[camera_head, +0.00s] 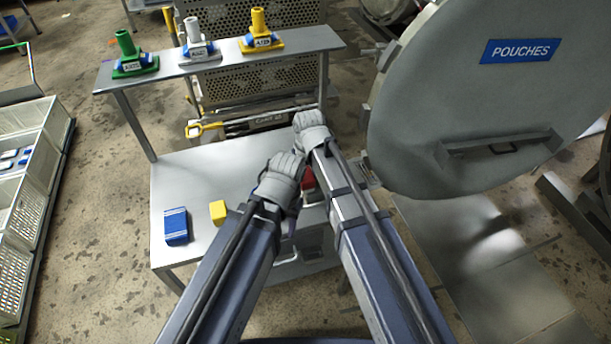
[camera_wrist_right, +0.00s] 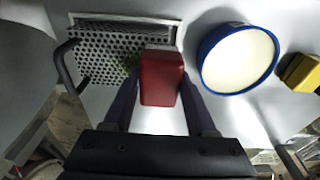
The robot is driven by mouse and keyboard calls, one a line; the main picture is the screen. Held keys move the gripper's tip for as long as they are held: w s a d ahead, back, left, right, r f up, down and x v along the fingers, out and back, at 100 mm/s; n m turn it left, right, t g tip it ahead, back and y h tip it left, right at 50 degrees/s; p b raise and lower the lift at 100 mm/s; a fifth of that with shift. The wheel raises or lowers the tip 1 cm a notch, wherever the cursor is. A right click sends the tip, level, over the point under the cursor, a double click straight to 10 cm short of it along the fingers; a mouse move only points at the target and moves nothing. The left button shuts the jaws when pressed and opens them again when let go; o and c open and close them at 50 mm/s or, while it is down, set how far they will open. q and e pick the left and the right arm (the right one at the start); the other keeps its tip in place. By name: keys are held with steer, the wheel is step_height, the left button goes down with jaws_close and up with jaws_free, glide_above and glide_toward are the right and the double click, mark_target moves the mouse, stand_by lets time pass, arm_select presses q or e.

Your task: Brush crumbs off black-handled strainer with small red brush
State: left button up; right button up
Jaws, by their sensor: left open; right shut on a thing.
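In the right wrist view, the red brush (camera_wrist_right: 162,78) sits between the two dark fingers of my right gripper (camera_wrist_right: 162,100), which is shut on it. The metal strainer (camera_wrist_right: 100,50), a perforated plate with a black curved handle (camera_wrist_right: 66,65) on its left, lies beyond and left of the brush. Green crumbs (camera_wrist_right: 129,64) show on the strainer close to the brush's left side. In the head view, a bit of red shows between my arms. My left gripper (camera_head: 285,172) is open beside the right arm; its fingertips are mostly hidden. My arms cover most of the strainer there.
A blue-rimmed white bowl (camera_wrist_right: 238,58) stands right of the brush, with a yellow block (camera_wrist_right: 301,73) beyond. On the table (camera_head: 175,180), a blue box (camera_head: 176,226) lies left. A raised shelf (camera_head: 222,60) holds coloured fittings. A large round door (camera_head: 490,110) is close on the right.

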steer(key=shift+w+d+r, duration=0.1)
steer(key=shift+w+d, duration=0.1)
steer(key=shift+d, duration=0.4)
steer(key=shift+w+d, duration=0.25)
steer(key=shift+d, duration=0.4)
steer(key=shift+w+d+r, duration=0.1)
steer(key=shift+w+d, duration=0.1)
steer(key=shift+d, duration=0.4)
steer(key=shift+f, duration=0.1)
steer(key=shift+w+d+f, duration=0.1)
steer(key=shift+w+d, duration=0.2)
steer(key=shift+d, duration=0.65)
steer(key=shift+w+d, duration=0.25)
steer(key=shift+d, duration=0.65)
steer(key=shift+s+a, duration=0.3)
steer(key=shift+a, duration=0.55)
steer(key=shift+s+a, duration=0.25)
steer(key=shift+a, duration=0.8)
